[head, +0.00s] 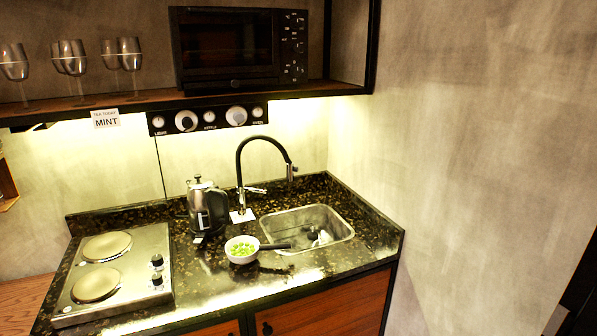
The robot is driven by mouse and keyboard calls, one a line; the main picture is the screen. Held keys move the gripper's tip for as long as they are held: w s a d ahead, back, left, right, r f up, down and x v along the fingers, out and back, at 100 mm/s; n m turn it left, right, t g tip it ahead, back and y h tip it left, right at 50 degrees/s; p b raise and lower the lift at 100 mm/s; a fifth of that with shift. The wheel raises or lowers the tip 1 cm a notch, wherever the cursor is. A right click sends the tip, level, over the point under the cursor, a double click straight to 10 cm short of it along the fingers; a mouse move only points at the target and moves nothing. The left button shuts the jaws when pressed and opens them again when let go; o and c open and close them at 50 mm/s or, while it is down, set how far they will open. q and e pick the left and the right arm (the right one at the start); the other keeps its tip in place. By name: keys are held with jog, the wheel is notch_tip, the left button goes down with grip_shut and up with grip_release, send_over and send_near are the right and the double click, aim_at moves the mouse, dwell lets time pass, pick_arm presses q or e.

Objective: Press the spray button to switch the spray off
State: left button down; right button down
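A black gooseneck faucet (241,160) stands behind the sink on the counter. Its spray head (290,173) hangs over the sink at the right end of the arc. The spray button is too small to make out. I cannot tell any water stream from the head. The steel sink (338,226) is set into the dark counter, with a dark object and something pale inside it. Neither of my grippers is in view.
A steel kettle (206,208) stands left of the faucet. A white bowl (241,249) with green pieces sits before the sink, a black handle beside it. A two-plate hob (118,273) is at left. A shelf with a microwave (226,48) and glasses (72,57) overhangs the counter.

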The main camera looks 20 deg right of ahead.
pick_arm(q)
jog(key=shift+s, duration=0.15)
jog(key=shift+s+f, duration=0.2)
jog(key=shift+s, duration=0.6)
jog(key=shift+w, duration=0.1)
